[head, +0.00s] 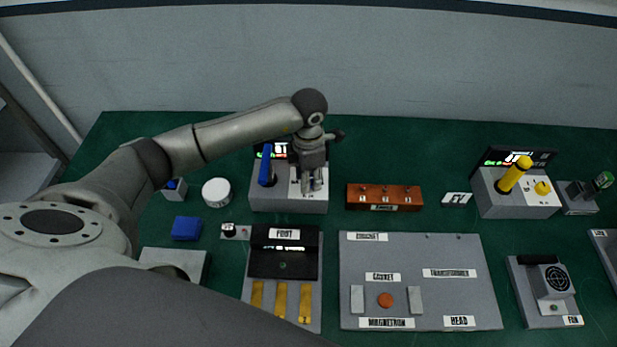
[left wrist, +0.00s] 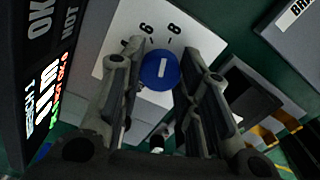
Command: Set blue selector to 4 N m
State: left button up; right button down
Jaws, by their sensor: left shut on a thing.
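The blue selector (left wrist: 160,70) is a round blue knob with a short white line, on a white dial plate (left wrist: 118,45) where the marks 6 and 8 are readable. The white line stands nearly upright in the left wrist view. Other dial marks are hidden or out of frame. The selector sits on a grey box (head: 275,203) with a blue lever (head: 266,166) in the head view, where my gripper covers the knob. My left gripper (head: 311,188) points down over the box's right half. Its two fingers (left wrist: 160,88) are shut on the knob from both sides.
A lit display (left wrist: 42,85) stands beside the dial. A similar box (head: 505,207) with a yellow lever (head: 514,175) stands at the right. A brown switch block (head: 385,205) is just right of the blue-lever box.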

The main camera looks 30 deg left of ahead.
pick_arm(q)
jog(key=n+b, duration=0.1)
jog(key=n, duration=0.2)
jog(key=shift+f+n+b, duration=0.1)
jog(key=shift+n+b, duration=0.2)
jog(key=shift+b, duration=0.05)
jog(key=n+b, duration=0.1)
jog(key=n, duration=0.2)
jog(key=shift+n, duration=0.3)
jog(key=n+b, duration=0.1)
jog(key=n, duration=0.2)
jog(key=shift+n, duration=0.3)
jog(key=shift+n+b, duration=0.55)
jog(key=shift+n, duration=0.85)
jog(key=o, duration=1)
